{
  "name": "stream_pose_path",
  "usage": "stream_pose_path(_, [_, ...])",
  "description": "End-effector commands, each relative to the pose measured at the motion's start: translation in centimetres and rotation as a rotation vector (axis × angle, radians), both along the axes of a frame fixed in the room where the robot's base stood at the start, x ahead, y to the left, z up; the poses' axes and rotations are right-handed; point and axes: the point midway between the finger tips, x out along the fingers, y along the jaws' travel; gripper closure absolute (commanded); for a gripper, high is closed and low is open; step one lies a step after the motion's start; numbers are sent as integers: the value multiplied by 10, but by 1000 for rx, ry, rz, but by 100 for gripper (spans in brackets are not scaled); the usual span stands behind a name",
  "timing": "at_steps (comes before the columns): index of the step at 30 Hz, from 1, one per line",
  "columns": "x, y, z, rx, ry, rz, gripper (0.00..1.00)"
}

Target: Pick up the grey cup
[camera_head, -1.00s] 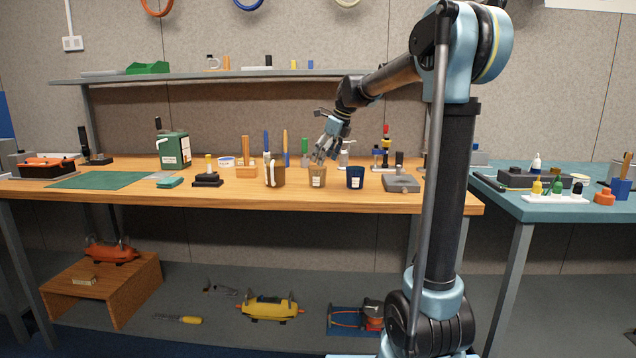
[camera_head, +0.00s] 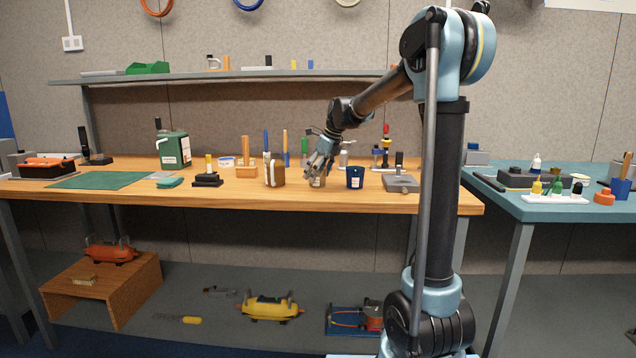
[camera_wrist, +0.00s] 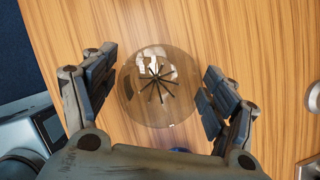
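The cup (camera_head: 318,183) stands on the wooden bench and looks greyish and see-through, with a pale label. My gripper (camera_head: 319,168) is down at it and hides much of it in the head view. In the wrist view the cup (camera_wrist: 140,105) is a round, see-through, brownish-grey shape seen from above, with dark spokes showing in it. My gripper (camera_wrist: 158,88) is open, with one finger on each side of the cup. Gaps show between the finger pads and the cup's outline.
A grey device (camera_head: 400,183) lies farther right. Bottles and upright tools stand behind. The bench's front strip (camera_head: 300,199) is clear.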

Motion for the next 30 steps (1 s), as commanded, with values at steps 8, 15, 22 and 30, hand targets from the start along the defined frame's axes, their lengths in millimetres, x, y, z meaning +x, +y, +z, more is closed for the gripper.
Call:
stream_pose_path(8, [0, 0, 0, 0, 0, 0, 72])
stream_pose_path(15, [0, 0, 0, 0, 0, 0, 73])
stream_pose_path(22, [0, 0, 14, 0, 0, 0, 73])
stream_pose_path(30, [0, 0, 61, 0, 0, 0, 73])
